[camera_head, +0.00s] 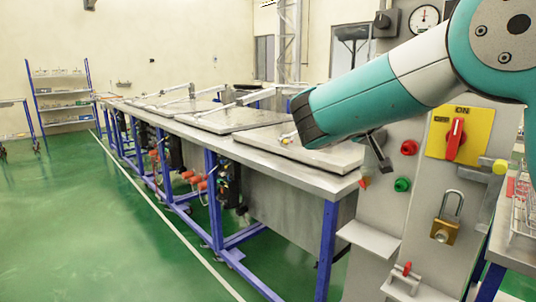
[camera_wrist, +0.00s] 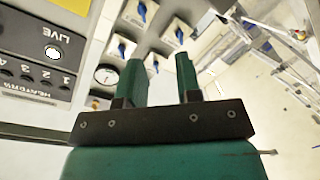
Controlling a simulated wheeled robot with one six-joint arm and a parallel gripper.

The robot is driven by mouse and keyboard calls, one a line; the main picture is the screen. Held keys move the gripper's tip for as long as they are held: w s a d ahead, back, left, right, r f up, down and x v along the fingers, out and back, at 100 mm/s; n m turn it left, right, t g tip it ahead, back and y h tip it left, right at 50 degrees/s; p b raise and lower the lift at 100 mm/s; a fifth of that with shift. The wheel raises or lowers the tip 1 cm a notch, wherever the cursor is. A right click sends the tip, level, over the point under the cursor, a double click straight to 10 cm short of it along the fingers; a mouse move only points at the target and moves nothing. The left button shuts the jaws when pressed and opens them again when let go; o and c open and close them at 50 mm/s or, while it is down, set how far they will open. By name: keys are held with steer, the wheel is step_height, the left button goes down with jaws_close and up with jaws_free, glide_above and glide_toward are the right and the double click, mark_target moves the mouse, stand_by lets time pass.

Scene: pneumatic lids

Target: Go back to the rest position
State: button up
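My arm, teal and grey, reaches in from the upper right of the head view and crosses in front of the grey control panel (camera_head: 385,215). In the wrist view my gripper (camera_wrist: 160,70) has its two dark green fingers standing apart with a clear gap. Nothing is held between them. In the head view the gripper is mostly hidden behind the arm; only a small dark part shows below the arm. The fingers point toward a wall with a round gauge (camera_wrist: 106,74) and several blue-handled switches.
The panel carries a red rotary switch (camera_head: 455,138) on a yellow plate, a padlock (camera_head: 445,230), a red button (camera_head: 409,147) and a green button (camera_head: 402,185). A long steel bench (camera_head: 338,182) with flat closed-looking lids stands left. The green floor (camera_head: 90,240) at left is clear.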

steer(key=s+a+f+n+g+y, duration=0.35)
steer(key=s+a+f+y, duration=0.25)
steer(key=s+f+y, duration=0.45)
steer(key=s+a+f+n+g+y, duration=0.1)
steer(key=s+a+g+y, duration=0.1)
steer(key=s, duration=0.6)
steer(key=s+a+f+n+g+y, duration=0.2)
steer(key=s+a+g, duration=0.1)
steer(key=s, duration=0.5)
steer(key=s+a+f+n+g+y, duration=0.1)
steer(key=s+a, duration=0.3)
steer(key=s, duration=0.5)
steer(key=shift+a+f+g+y, duration=0.15)
steer(key=shift+f+g+y, duration=0.15)
steer(key=shift+g+y, duration=0.4)
